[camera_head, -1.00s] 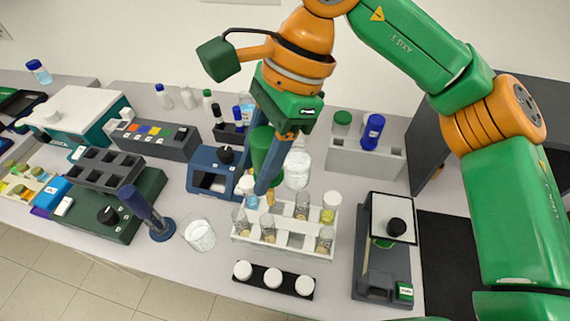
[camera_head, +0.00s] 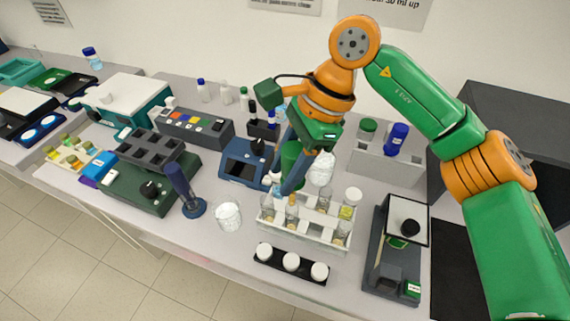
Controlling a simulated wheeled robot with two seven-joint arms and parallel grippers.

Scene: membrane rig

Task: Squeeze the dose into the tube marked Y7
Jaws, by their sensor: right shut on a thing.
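The white tube rack (camera_head: 302,234) stands near the front of the bench and holds several clear tubes, some with tan or yellow contents. No label on it can be read, so I cannot tell which tube is Y7. My right gripper (camera_head: 289,186) points down over the back left part of the rack. It is shut on a green thing (camera_head: 291,156), partly hidden by the blue-grey fingers; it may be a dropper bulb. Whether a tip enters a tube cannot be made out. My left gripper is not in view.
Three white caps sit on a black strip (camera_head: 280,275) in front of the rack. A glass beaker (camera_head: 228,216) and a blue stand (camera_head: 190,205) are to its left. A balance (camera_head: 394,260) stands to its right. A blue device (camera_head: 240,165) is behind.

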